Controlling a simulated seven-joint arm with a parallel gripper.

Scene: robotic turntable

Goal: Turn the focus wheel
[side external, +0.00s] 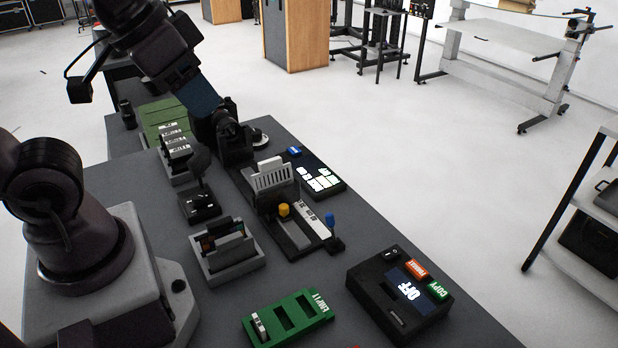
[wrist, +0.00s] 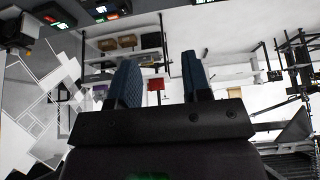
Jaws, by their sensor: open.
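My gripper (side external: 203,103) is at the upper left of the side view, angled down and right over the grey table. In the wrist view my gripper (wrist: 160,80) has two dark blue fingers wide apart with nothing between them. In the side view the fingertips are just above and left of a black mechanism (side external: 232,140), and overlap hides whether they touch it. A round light-and-dark disc (side external: 260,138) sits at its right side. I cannot tell for certain which part is the focus wheel. It cannot be made out in the wrist view.
The grey table (side external: 165,235) also holds a green rack (side external: 160,115), a grey device with a yellow knob (side external: 284,210), a black panel (side external: 325,180), a green tray (side external: 287,318) and a black box with an OFF display (side external: 400,298). Open floor lies right of the table.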

